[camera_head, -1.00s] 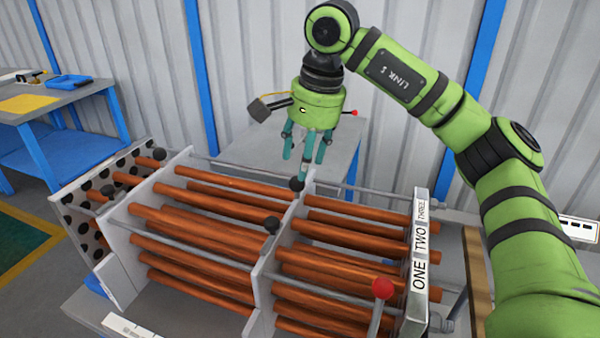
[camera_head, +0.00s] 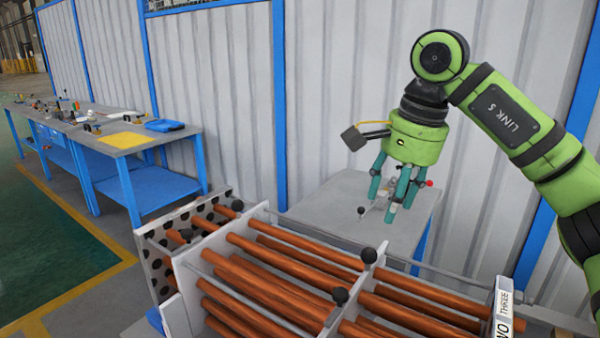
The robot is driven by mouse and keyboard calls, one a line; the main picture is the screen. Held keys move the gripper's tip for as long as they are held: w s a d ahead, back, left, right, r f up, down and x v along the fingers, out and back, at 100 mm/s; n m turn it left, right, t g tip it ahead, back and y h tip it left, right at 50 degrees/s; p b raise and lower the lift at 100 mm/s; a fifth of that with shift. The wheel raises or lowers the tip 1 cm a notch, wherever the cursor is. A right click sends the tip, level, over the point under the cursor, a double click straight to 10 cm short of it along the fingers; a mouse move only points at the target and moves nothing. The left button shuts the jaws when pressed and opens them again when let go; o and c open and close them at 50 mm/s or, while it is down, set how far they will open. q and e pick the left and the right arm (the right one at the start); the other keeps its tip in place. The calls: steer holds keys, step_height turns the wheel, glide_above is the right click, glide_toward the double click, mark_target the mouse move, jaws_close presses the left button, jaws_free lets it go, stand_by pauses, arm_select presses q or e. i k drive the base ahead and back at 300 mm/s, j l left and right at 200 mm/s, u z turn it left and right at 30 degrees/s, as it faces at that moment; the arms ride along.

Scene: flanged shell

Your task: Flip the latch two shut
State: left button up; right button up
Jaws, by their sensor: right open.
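The flanged shell, a bundle of copper tubes (camera_head: 270,265) with pale plates, lies across the lower middle. The label plate (camera_head: 505,310) at lower right reads THREE, with part of TWO cut off by the frame. A black latch knob (camera_head: 340,296), seemingly in row two, stands near the middle plate. Another black knob (camera_head: 369,255), seemingly in row three, sits behind it. I cannot tell for sure whether either latch is shut. My right gripper (camera_head: 392,205) is open and empty, fingers down, above and behind the row-three knob, apart from it. My left gripper is out of view.
A grey table (camera_head: 330,210) stands behind the shell, with a small item with a black knob (camera_head: 361,210) partly hidden by my fingers. A workbench (camera_head: 125,138) with tools is at left. Ribbed wall panels close off the back. Floor at left is clear.

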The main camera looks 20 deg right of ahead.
mark_target(340, 295)
steer(key=k+j, duration=1.05)
steer(key=k, duration=0.25)
